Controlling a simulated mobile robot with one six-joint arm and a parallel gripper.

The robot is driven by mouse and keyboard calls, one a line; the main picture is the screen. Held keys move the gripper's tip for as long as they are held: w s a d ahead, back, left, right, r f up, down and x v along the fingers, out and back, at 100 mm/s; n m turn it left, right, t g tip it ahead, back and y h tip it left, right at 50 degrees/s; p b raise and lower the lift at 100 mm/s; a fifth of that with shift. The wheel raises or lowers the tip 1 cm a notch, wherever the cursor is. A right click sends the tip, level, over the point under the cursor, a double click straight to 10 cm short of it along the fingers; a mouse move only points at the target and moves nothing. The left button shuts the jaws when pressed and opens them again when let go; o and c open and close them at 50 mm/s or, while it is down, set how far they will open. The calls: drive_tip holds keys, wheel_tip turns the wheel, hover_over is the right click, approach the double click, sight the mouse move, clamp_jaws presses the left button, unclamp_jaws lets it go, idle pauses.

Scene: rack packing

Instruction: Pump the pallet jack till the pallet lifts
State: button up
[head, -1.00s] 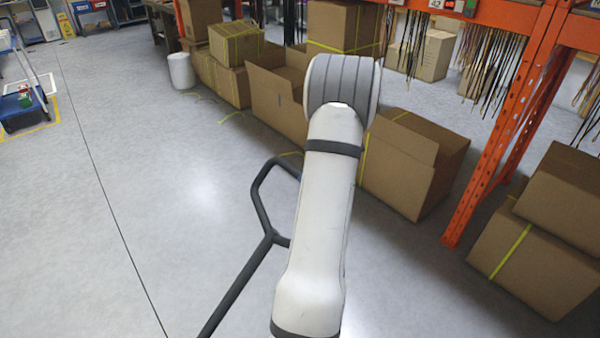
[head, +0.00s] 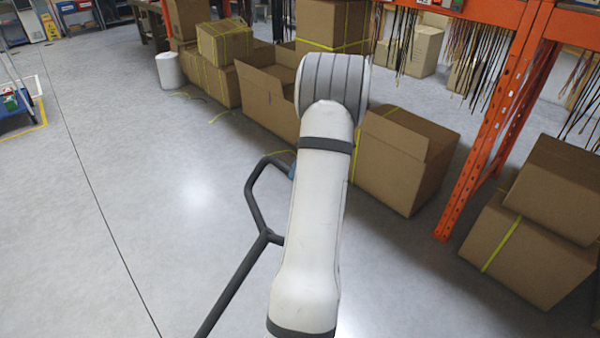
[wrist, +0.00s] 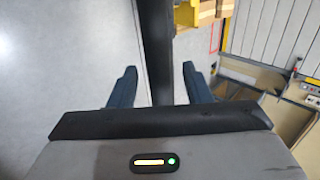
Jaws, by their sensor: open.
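The pallet jack's dark handle (head: 252,200) rises from the lower left in the head view and ends in an angled loop, partly hidden behind my arm. In the wrist view a dark bar of the handle (wrist: 156,45) runs between the two blue fingers of my gripper (wrist: 159,80). The gripper is open, with a visible gap between the bar and each finger. A small blue piece of the gripper shows beside the loop in the head view. The jack's body, forks and pallet cannot be made out in the head view.
Open cardboard boxes (head: 400,165) stand behind my arm, beside an orange rack post (head: 490,130). More boxes (head: 530,250) are at the right. A white bin (head: 169,70) and a blue cart (head: 18,105) stand further off. The floor at left is clear.

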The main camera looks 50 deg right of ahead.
drive_tip(key=v, duration=0.7)
drive_tip(key=shift+d+r, duration=0.25)
drive_tip(key=shift+r, duration=0.05)
